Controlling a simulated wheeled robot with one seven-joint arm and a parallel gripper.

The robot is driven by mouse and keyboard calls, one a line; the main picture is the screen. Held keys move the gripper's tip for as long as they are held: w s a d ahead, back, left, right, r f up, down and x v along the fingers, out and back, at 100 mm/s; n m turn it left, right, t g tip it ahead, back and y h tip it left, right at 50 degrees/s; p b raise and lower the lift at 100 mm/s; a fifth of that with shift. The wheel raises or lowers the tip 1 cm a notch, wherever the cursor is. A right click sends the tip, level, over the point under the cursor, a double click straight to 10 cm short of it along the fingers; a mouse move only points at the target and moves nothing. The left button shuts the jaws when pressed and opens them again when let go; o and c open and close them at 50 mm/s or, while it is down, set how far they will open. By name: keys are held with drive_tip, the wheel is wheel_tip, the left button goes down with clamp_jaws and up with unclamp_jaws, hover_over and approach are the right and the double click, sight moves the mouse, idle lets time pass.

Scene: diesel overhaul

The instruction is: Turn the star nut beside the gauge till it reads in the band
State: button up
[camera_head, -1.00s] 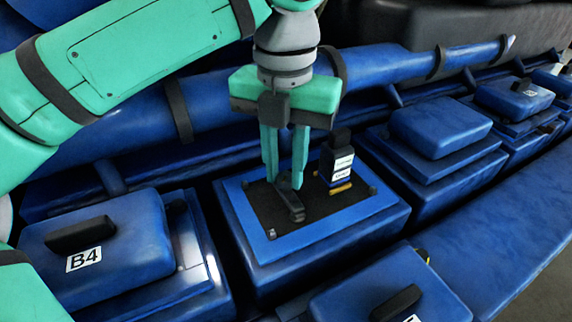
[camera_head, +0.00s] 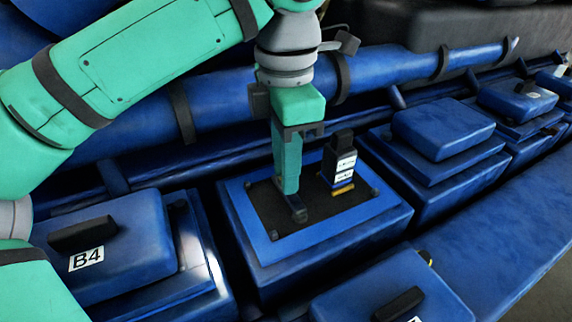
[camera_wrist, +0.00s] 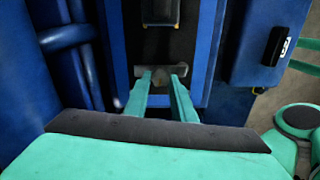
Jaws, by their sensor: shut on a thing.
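The gauge (camera_head: 342,166) is a small dark upright block with white labels and a yellow strip low down. It stands on the black plate of an open blue housing, and its reading is too small to make out. The star nut (camera_head: 298,213) is a dark knob beside it, low on the same plate, partly hidden by my fingers. My gripper (camera_head: 289,190) points down and is shut on the star nut. In the wrist view, the fingertips (camera_wrist: 161,76) sit on either side of the dark nut, and part of the gauge (camera_wrist: 160,12) shows beyond.
The housing's blue rim (camera_head: 262,243) surrounds the plate, with dark corner bolts. A blue cover marked B4 (camera_head: 110,240) lies to the left. Other blue covers (camera_head: 443,128) stand to the right and in front. A thick blue pipe (camera_head: 400,70) runs behind my gripper.

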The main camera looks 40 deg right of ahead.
drive_tip(key=shift+d+m, duration=0.1)
drive_tip(key=shift+m, duration=0.7)
drive_tip(key=shift+w, duration=0.1)
drive_tip(key=o, duration=1.1)
drive_tip(key=shift+c, duration=0.2)
drive_tip(key=shift+r, duration=0.15)
drive_tip(key=shift+r, duration=0.3)
wheel_tip(320, 180, up, 10)
